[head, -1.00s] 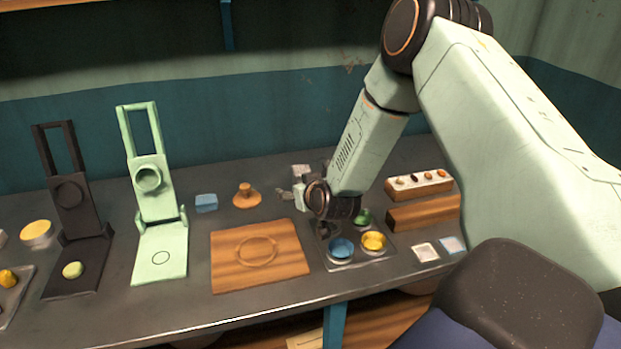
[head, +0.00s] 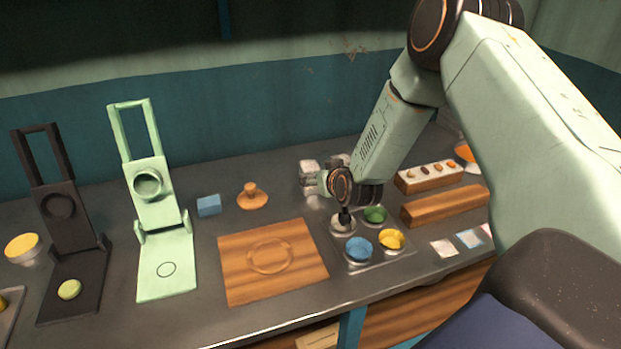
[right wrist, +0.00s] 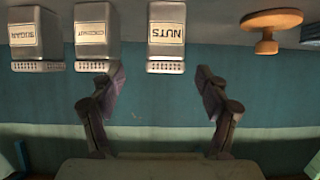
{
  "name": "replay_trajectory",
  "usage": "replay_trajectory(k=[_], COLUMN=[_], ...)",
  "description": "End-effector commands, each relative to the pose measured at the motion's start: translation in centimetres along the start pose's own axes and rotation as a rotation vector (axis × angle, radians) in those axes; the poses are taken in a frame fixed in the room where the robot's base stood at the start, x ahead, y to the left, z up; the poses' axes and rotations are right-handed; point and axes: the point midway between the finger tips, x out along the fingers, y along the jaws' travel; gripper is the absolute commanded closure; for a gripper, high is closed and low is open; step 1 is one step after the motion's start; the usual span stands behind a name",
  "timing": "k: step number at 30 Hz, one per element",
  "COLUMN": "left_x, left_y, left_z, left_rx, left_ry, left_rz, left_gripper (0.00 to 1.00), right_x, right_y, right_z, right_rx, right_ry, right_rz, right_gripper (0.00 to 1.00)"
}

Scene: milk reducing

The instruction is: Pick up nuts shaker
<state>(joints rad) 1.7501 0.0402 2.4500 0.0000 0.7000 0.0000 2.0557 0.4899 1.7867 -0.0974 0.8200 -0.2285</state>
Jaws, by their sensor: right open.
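The nuts shaker (right wrist: 165,40) is a grey metal container with a cream "NUTS" label. In the upside-down right wrist view it stands at the top middle, between the sugar shaker's side and a wooden stamp. My right gripper (right wrist: 159,70) is open, one finger on either side of the nuts shaker's line, with nothing gripped. The fingertips are close to the shaker's near end; contact cannot be told. In the head view, grey shakers (head: 309,168) show behind my right wrist, partly hidden, labels unreadable. My left gripper is out of view.
A coconut shaker (right wrist: 97,35) and a sugar shaker (right wrist: 36,40) stand beside the nuts one. The wooden stamp (head: 252,197), a blue block (head: 208,205) and a wooden board (head: 238,283) lie left of my wrist. A tray holds bowls, including a blue-filled one (head: 359,248).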

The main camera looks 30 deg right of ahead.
Motion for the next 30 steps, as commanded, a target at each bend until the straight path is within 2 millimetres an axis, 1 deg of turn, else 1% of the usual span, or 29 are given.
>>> replay_trajectory(k=[5,10,15,18,25,30], left_x=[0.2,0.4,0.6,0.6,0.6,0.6], left_y=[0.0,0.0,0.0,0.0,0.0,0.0], left_z=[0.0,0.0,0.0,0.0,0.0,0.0], left_rx=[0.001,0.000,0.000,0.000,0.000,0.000], left_ry=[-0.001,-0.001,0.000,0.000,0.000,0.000], left_rz=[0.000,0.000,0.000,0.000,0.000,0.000], left_gripper=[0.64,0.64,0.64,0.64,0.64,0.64], right_x=[1.2,3.6,5.3,5.7,5.8,5.8], right_y=[-0.2,-0.7,-0.7,-0.7,-0.7,-0.7], right_z=[0.4,1.0,0.8,0.8,0.7,0.7], right_rx=[-0.003,-0.003,0.001,0.001,0.002,0.002], right_ry=[-0.001,-0.001,0.002,0.000,0.000,0.000], right_rz=[-0.001,-0.001,0.001,0.001,0.002,0.002], right_gripper=[0.24,0.24,0.24,0.24,0.24,0.39])
